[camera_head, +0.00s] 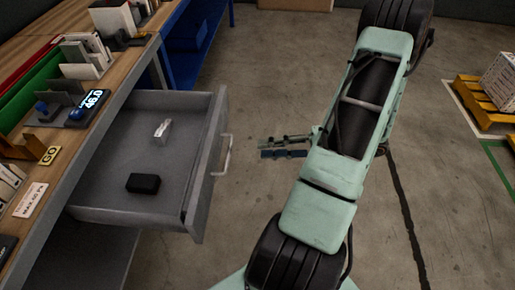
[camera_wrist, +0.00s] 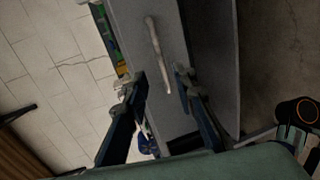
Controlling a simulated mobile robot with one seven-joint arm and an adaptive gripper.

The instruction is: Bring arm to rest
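My arm, pale green with black joints, reaches out over the floor to the right of the workbench in the head view. My gripper (camera_head: 285,147) points left towards the open drawer's front and stands apart from its handle (camera_head: 228,155). In the wrist view my gripper (camera_wrist: 160,88) shows two dark fingers spread apart with nothing between them. Beyond the fingers the grey drawer front and its pale handle (camera_wrist: 153,45) show. The open drawer (camera_head: 105,185) holds a small black box (camera_head: 144,183) and a small whitish object (camera_head: 162,132).
The wooden workbench (camera_head: 128,68) at left carries boxed filters, a green bin, a digital display (camera_head: 90,103) and a yellow "GO" label (camera_head: 49,155). A yellow pallet (camera_head: 487,100) with a box stands at far right. Bare concrete floor lies around my arm.

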